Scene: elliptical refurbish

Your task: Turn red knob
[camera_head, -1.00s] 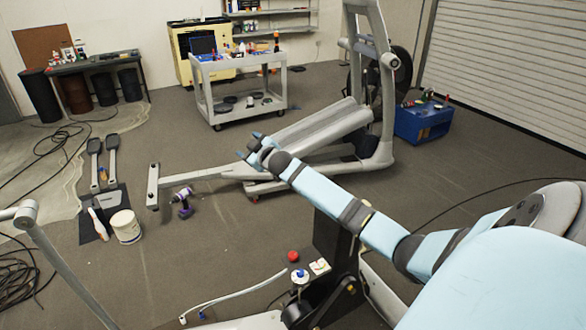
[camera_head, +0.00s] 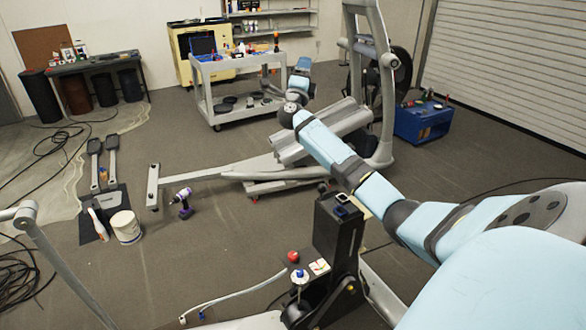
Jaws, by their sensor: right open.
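The red knob (camera_head: 293,256) is a small round red piece on a black plate, low in the middle of the head view. A white and blue round part (camera_head: 299,276) stands just in front of it on the same machine. My right arm reaches in from the right, passing above and beyond the knob. My right gripper (camera_head: 302,70) is open, well away from the knob, and shows in front of the cart near the upper middle. Nothing is seen between its fingers. My left gripper is not in view.
A black upright housing (camera_head: 338,235) stands right of the knob. A grey elliptical frame (camera_head: 235,168) lies behind. A grey cart (camera_head: 236,115) with tools stands at the back. A purple drill (camera_head: 183,203) and a white bucket (camera_head: 126,227) are on the floor at left. A blue box (camera_head: 423,122) is at right.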

